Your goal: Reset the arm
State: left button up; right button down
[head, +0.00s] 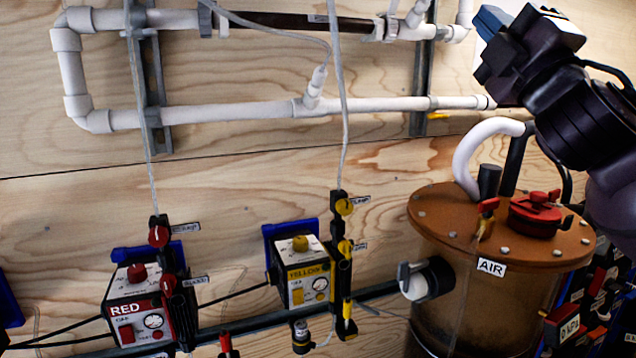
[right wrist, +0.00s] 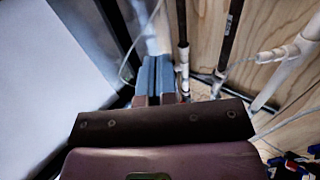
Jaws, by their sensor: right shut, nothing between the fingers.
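My right arm comes in from the right edge in the head view, raised in front of the wall at the upper right. My right gripper (head: 488,22) has blue fingertips and points up and left, near the white pipes. In the right wrist view the two blue fingers (right wrist: 156,72) are side by side and closed, with nothing between them. My left gripper is in neither view.
White pipes (head: 210,115) run along the plywood wall. A tank with an orange lid (head: 440,205) labelled AIR stands below my right arm. The RED box (head: 122,292) and YELLOW box (head: 295,258) sit at the lower left.

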jog(key=s+d+f+m+g+h, duration=0.1)
jog(key=d+f+m+g+h, duration=0.3)
jog(key=f, duration=0.9)
jog(key=s+f+m+g+h, duration=0.1)
jog(key=f+m+g+h, duration=0.3)
jog(key=f, duration=0.9)
jog(key=d+f+m+g+h, duration=0.15)
jog(key=f+m, duration=0.45)
jog(key=f, duration=0.7)
jog(key=s+d+f+m+g, duration=0.1)
jog(key=s+f+m+g, duration=0.85)
jog(key=s+f, duration=1.65)
jog(key=w+f+n+t, duration=0.2)
jog(key=w+f+t, duration=0.4)
jog(key=f, duration=0.2)
jog(key=shift+w+t, duration=0.2)
jog(key=shift+t, duration=0.1)
jog(key=shift+w, duration=0.1)
